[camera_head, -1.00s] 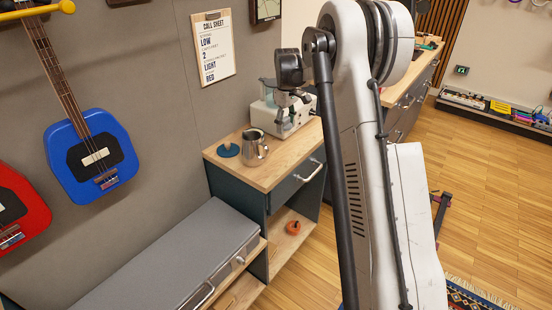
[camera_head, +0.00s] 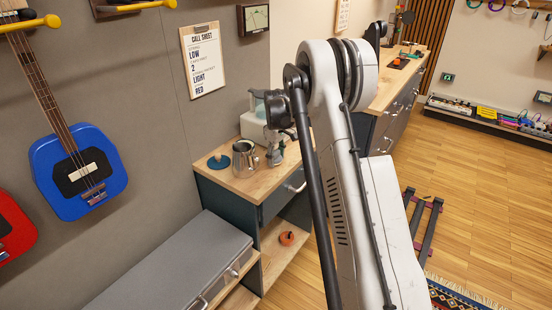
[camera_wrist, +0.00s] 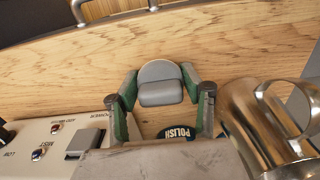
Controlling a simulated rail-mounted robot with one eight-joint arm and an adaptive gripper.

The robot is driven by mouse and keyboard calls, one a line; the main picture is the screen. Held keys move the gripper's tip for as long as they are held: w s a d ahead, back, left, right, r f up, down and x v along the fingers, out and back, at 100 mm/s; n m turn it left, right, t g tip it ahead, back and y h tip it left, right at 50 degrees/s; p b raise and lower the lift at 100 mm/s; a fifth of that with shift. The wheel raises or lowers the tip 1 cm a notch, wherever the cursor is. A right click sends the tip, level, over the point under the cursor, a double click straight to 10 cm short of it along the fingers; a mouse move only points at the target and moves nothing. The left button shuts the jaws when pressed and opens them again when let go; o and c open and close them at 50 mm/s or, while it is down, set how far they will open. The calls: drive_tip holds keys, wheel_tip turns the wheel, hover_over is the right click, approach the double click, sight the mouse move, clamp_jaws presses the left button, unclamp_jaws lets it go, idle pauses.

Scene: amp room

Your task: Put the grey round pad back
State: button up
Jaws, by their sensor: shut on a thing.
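My gripper (camera_wrist: 160,86) has green-sided fingers and is shut on the grey round pad (camera_wrist: 160,71), which shows between the fingertips in the wrist view. The pad is a smooth grey disc with a thicker grey block on its near side. In the head view my gripper (camera_head: 275,153) hangs low over the wooden counter top (camera_head: 228,178), just right of the metal pitcher. The pad cannot be made out there. A dark round piece lettered "POLISH" (camera_wrist: 177,133) shows below the pad in the wrist view, partly hidden by my gripper.
The metal pitcher (camera_head: 244,158) stands close to my gripper; it also shows in the wrist view (camera_wrist: 262,125). A pale machine (camera_wrist: 45,140) with buttons is on the other side. A blue-green disc (camera_head: 218,161) lies left of the pitcher. Bare wood lies beyond my fingers.

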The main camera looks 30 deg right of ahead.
drive_tip(key=shift+f, duration=0.15)
drive_tip(key=o, duration=1.2)
